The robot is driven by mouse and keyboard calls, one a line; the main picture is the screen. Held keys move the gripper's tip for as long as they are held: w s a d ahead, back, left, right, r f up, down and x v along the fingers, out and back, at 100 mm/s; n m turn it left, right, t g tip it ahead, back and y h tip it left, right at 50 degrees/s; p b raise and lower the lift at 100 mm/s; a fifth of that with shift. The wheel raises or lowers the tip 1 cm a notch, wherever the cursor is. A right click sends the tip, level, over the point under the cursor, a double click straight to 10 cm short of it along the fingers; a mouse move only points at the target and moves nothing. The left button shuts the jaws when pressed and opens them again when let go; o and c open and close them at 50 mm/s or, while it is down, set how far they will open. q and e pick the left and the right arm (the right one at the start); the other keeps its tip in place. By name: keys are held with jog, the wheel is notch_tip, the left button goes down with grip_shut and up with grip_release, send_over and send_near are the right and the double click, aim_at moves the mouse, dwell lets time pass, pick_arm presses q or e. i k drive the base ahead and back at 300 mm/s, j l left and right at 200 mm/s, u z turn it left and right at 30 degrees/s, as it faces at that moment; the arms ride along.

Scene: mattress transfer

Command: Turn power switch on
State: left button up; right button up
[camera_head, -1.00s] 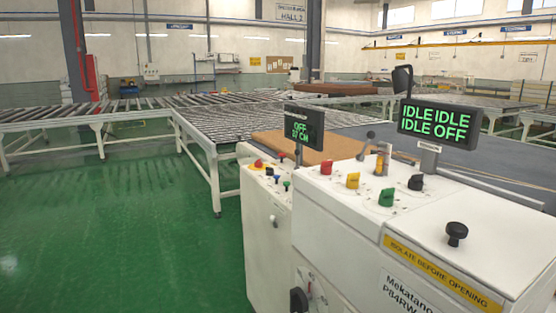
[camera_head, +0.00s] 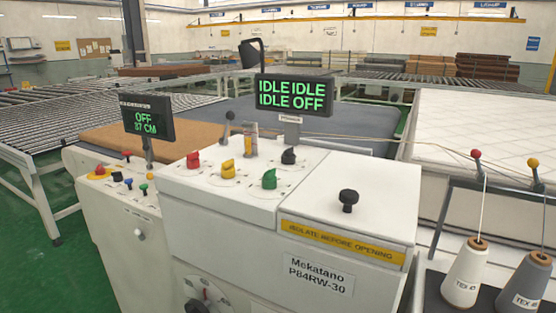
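A white machine cabinet (camera_head: 225,240) marked Mekatano P84RW-30 stands in front of me. Low on its front is a rotary switch (camera_head: 205,292) with a dark handle and a small red mark, partly cut off by the bottom edge; its position and label cannot be read. The top carries a red knob (camera_head: 193,160), a yellow knob (camera_head: 228,169), a green knob (camera_head: 269,179) and black knobs (camera_head: 289,156). The display (camera_head: 293,94) reads IDLE IDLE, IDLE OFF. A smaller display (camera_head: 147,118) reads OFF, 37 CM. Neither gripper is in view.
A lower white control box (camera_head: 125,225) with coloured buttons adjoins the cabinet at left. Two thread cones (camera_head: 466,275) stand at the lower right, with thread running up. A roller conveyor (camera_head: 45,115) lies behind at left. Green floor (camera_head: 70,275) is clear at the lower left.

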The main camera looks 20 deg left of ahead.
aim_at(100, 170)
jog(key=j+z, duration=0.15)
jog(key=j, duration=0.35)
jog(key=k+j+z, duration=0.15)
jog(key=j, duration=0.35)
jog(key=k+j+z, duration=0.15)
jog(key=j, duration=0.35)
jog(key=k+j, duration=0.1)
jog(key=j, duration=0.35)
jog(key=k+j, duration=0.1)
jog(key=j, duration=0.35)
jog(key=k+j, duration=0.1)
jog(key=j, duration=0.35)
jog(key=k+j, duration=0.15)
jog(key=j, duration=0.3)
jog(key=k+j+z, duration=0.1)
jog(key=j, duration=0.35)
